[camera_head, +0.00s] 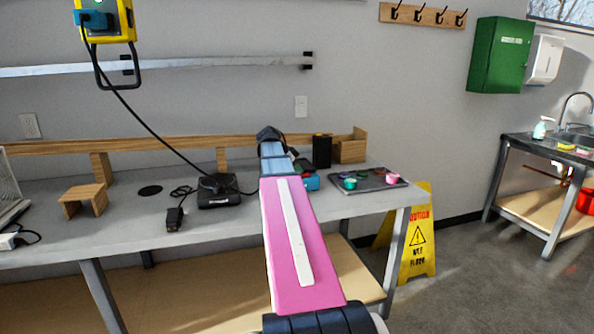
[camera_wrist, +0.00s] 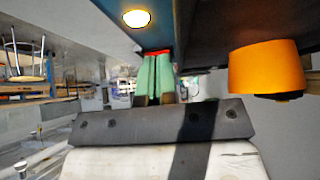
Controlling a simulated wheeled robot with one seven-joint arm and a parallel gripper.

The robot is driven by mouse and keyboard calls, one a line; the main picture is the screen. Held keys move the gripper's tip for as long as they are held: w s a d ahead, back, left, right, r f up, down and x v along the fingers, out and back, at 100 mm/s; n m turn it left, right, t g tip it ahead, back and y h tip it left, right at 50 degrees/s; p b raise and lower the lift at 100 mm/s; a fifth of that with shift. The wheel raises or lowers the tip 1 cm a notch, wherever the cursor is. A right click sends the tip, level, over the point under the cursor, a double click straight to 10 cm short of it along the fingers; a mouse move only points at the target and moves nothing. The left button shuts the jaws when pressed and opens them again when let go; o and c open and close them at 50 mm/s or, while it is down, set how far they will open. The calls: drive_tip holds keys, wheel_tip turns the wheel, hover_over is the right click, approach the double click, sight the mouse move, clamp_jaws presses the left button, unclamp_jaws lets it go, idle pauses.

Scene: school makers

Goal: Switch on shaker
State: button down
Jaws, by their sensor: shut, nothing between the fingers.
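A small blue device with a red part on it (camera_head: 311,183) sits on the workbench, partly hidden behind my arm in the head view; it may be the shaker. In the wrist view a blue surface (camera_wrist: 105,17) with a bright round spot (camera_wrist: 136,18) is close above my gripper (camera_wrist: 156,57). My gripper's two green fingers are together, with nothing between them. A red patch shows at their tips against the blue surface; I cannot tell whether they touch it. My gripper's tips are hidden behind my arm in the head view.
A black box (camera_head: 322,151) stands behind the blue device. A dark tray (camera_head: 378,184) with colored pieces lies to the right. A black corded device (camera_head: 218,192) is to the left on the workbench (camera_head: 130,222). An orange cylinder (camera_wrist: 266,69) is close right of my gripper.

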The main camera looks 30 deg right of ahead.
drive_tip(key=shift+r, duration=0.8)
